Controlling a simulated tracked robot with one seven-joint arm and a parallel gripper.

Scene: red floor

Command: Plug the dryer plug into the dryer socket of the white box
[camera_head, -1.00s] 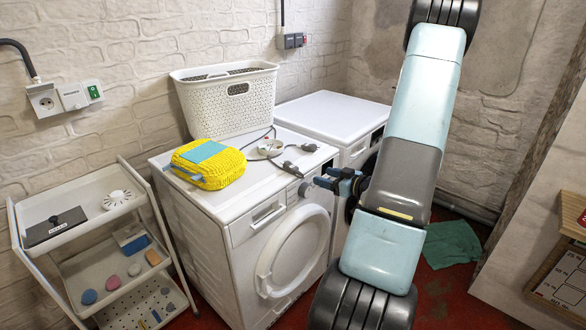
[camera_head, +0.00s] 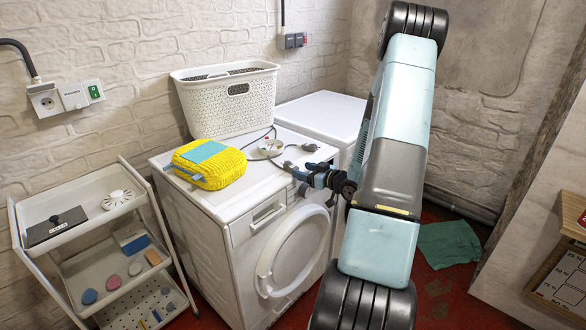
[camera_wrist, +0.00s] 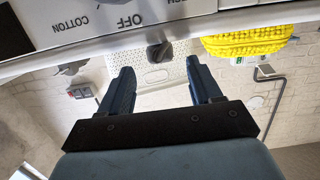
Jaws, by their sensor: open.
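A white box (camera_head: 73,96) is on the brick wall at left, with a round socket (camera_head: 44,100) beside it and a green switch. Its lettering is too small to read. A dark plug (camera_head: 309,147) on a cable lies on top of the washing machine. A second plug near the front edge is hard to tell apart from my gripper (camera_head: 297,178). I cannot tell which is the dryer plug. My gripper is at the machine's front top edge.
A white shelf trolley (camera_head: 80,215) stands at left. Grey sockets (camera_head: 290,41) are on the back wall. A green cloth (camera_head: 448,243) lies on the floor.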

